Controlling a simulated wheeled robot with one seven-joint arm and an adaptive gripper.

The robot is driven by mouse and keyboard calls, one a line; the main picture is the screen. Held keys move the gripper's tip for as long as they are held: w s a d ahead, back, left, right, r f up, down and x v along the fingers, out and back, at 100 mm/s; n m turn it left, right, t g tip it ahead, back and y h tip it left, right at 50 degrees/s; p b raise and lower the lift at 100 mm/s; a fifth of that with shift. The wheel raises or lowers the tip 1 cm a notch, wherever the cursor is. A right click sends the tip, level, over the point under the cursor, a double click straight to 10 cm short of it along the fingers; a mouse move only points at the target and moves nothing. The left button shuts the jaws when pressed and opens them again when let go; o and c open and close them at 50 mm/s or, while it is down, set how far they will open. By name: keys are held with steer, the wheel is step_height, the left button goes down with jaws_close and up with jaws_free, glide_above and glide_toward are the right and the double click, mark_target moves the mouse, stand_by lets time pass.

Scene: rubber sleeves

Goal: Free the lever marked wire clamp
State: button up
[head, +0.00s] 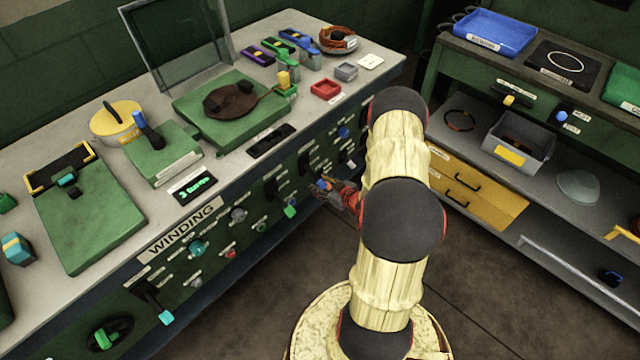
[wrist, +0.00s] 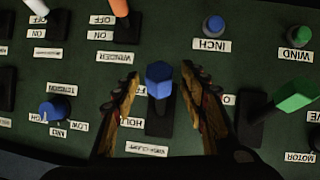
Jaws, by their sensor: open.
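In the wrist view the lever has a blue six-sided knob (wrist: 158,79) on a black slotted plate (wrist: 160,122). The small label below it (wrist: 146,149) is upside down and seems to read wire clamp. My gripper (wrist: 160,70) is open, with one finger on each side of the knob and a visible gap to each. A label reading HOLD sits by the plate, partly behind the left finger. In the head view my gripper (head: 338,188) is at the green panel front, and the blue knob (head: 322,185) shows small at its tips.
A green-handled lever (wrist: 296,96) stands close right of my gripper in the wrist view. A blue tension knob (wrist: 56,110) is at left, a blue inch button (wrist: 213,27) and an orange-handled lever (wrist: 120,8) above. The workbench top (head: 330,108) overhangs the panel.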

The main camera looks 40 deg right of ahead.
steer(key=v, duration=1.1)
steer(key=shift+s, duration=0.15)
steer(key=shift+a+r, duration=0.1)
steer(key=shift+r, duration=0.05)
